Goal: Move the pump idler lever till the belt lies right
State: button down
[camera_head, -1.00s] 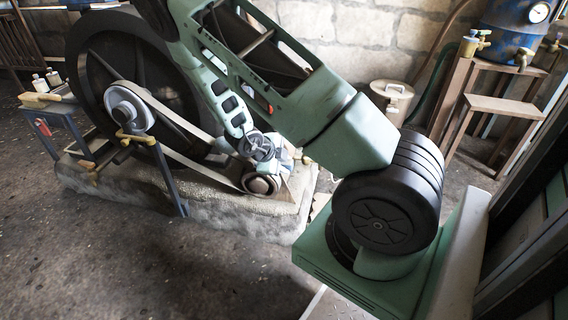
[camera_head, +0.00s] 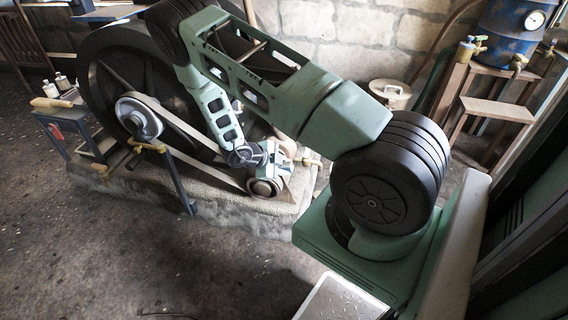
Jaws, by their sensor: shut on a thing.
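The pale belt (camera_head: 207,173) runs from a grey pulley (camera_head: 139,118) beside the big dark flywheel (camera_head: 105,65) to a small grey pulley (camera_head: 265,187) at the lower right. Its upper run is partly hidden by my arm. My gripper (camera_head: 284,156) is just above the small pulley, shut on a part there. The part appears to be the idler lever, but the jaws hide most of it. I cannot tell how the belt sits in the pulley grooves.
A stone plinth (camera_head: 225,212) carries the machine. A blue post (camera_head: 180,185) with a brass-coloured top stands before the belt. A small bench (camera_head: 68,118) with bottles is at left. A lidded pot (camera_head: 390,95) and a blue drum (camera_head: 508,35) stand behind. The front floor is open.

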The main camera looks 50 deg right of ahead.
jog(key=shift+w, duration=0.15)
jog(key=c, duration=1.1)
grip_release()
jog(key=p+v, duration=0.3)
jog(key=v, duration=1.4)
jog(key=shift+a, duration=0.2)
jog(key=shift+r, duration=0.1)
